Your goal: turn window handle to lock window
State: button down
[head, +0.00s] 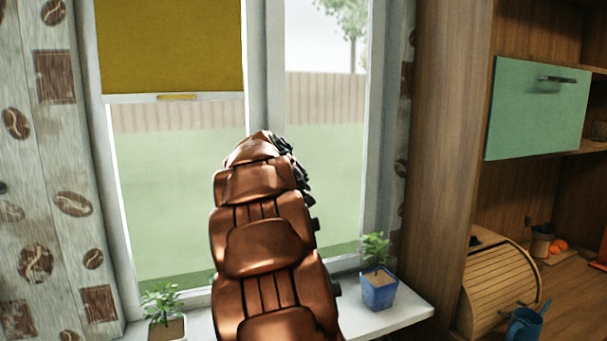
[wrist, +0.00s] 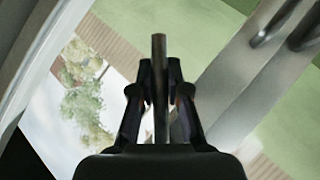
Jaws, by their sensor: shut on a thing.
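The window (head: 264,60) has a white frame, with two panes and a middle post. My copper-coloured arm reaches up in front of the middle post and hides the window handle in the head view. Only some dark parts of my gripper (head: 297,170) show past the arm's upper right side. In the wrist view, my gripper (wrist: 159,85) is shut with a finger on each side of a narrow grey-brown bar, the window handle (wrist: 159,60). The handle points straight up in that view, its end past the fingertips. The pale window frame (wrist: 235,75) runs diagonally behind it.
Two dark metal bars (wrist: 272,22) show at the wrist view's upper right. A potted plant (head: 166,325) and a blue-potted plant (head: 379,290) stand on the sill (head: 412,310). A yellow blind (head: 170,45) covers the upper left pane. A wooden cabinet (head: 450,140) stands at right.

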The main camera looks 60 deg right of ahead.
jog(key=shift+w+a+f+m+t+y+b, duration=0.3)
jog(key=shift+w+a+m+t+y, duration=0.25)
jog(key=shift+y, duration=0.45)
jog(key=shift+w+a+f+m+t+y+b, duration=0.15)
jog(key=shift+w+a+f+m+t+y, duration=0.15)
jog(key=shift+a+m+y, duration=0.6)
jog(key=shift+w+a+f+m+t+y+b, duration=0.3)
jog(key=shift+w+a+m+t+y, duration=0.2)
jog(key=shift+y, duration=0.6)
jog(key=c, duration=1.1)
grip_release()
jog(key=shift+a, duration=0.1)
jog(key=shift+c, duration=0.2)
